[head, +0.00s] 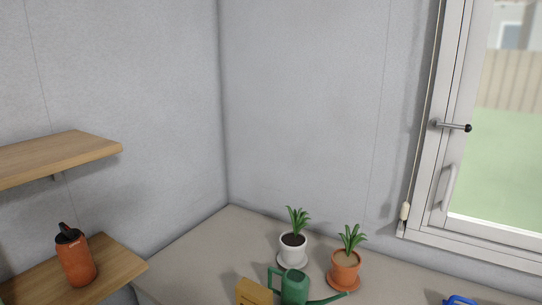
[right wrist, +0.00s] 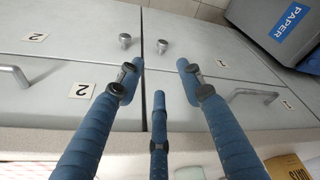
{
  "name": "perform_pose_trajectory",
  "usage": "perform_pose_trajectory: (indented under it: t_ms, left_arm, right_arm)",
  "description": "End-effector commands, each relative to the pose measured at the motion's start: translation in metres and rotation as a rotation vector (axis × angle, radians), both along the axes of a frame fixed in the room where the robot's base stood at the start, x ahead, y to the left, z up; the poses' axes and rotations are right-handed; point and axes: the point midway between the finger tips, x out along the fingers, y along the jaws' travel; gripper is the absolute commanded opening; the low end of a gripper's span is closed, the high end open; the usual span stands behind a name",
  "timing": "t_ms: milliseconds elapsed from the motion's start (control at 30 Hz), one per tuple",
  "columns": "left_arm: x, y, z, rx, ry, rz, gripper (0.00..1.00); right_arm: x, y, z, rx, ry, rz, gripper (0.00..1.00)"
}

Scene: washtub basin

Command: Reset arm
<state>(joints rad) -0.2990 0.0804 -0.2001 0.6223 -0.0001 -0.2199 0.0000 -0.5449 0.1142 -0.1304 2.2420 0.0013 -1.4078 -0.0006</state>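My right gripper (right wrist: 160,75) shows in the right wrist view. Its blue fingers are spread apart with nothing between them. Behind the fingers are grey cabinet fronts (right wrist: 80,25) with round knobs, bar handles and number labels; the gripper appears clear of them. Neither of my arms can be made out for certain in the head view, and my left gripper is not seen.
A counter (head: 215,245) holds a white-potted plant (head: 292,249), a terracotta-potted plant (head: 344,268), a green watering can (head: 294,288) and a yellowish object (head: 253,293). An orange bottle (head: 75,259) stands on a wooden shelf (head: 115,267). A grey "PAPER" bin (right wrist: 265,15) is upper right.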

Motion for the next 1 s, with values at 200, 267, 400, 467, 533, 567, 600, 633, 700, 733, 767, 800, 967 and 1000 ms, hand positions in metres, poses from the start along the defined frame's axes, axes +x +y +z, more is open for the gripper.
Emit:
perform_pose_trajectory:
  t_ms: [200,267,400,467,533,567,600,633,700,733,767,800,967,1000]
  left_arm:
    - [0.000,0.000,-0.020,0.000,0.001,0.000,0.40]
    - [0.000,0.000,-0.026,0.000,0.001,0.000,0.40]
    - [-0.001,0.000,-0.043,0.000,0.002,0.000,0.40]
    - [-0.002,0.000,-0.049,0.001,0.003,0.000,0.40]
    - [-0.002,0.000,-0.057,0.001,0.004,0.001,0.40]
    - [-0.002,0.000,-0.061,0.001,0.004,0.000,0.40]
    - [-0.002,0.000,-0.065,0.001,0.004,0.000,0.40]
    - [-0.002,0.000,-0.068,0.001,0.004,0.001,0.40]
    - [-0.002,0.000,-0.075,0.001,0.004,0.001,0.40]
    - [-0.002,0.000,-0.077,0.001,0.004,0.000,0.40]
    - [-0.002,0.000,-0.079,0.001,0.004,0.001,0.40]
    - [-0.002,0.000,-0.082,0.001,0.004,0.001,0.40]
    - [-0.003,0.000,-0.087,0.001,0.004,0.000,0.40]
    - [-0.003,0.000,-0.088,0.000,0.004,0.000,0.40]
  right_arm:
    - [-0.002,0.001,-0.103,-0.003,0.039,0.005,0.37]
    - [-0.007,0.001,-0.139,-0.005,0.051,0.007,0.37]
    - [-0.031,-0.002,-0.232,-0.009,0.085,0.013,0.37]
    - [-0.046,-0.005,-0.269,-0.010,0.099,0.016,0.37]
    - [-0.068,-0.008,-0.310,-0.012,0.117,0.020,0.37]
    - [-0.078,-0.010,-0.327,-0.014,0.123,0.021,0.37]
    - [-0.093,-0.012,-0.347,-0.014,0.133,0.025,0.37]
    - [-0.104,-0.014,-0.362,-0.016,0.140,0.025,0.37]
    - [-0.130,-0.019,-0.390,-0.018,0.155,0.029,0.37]
    - [-0.140,-0.020,-0.400,-0.019,0.159,0.030,0.37]
    - [-0.150,-0.022,-0.409,-0.020,0.164,0.032,0.37]
    - [-0.162,-0.025,-0.419,-0.021,0.171,0.033,0.37]
    - [-0.196,-0.032,-0.440,-0.023,0.184,0.038,0.37]
    - [-0.199,-0.032,-0.442,-0.024,0.184,0.039,0.37]
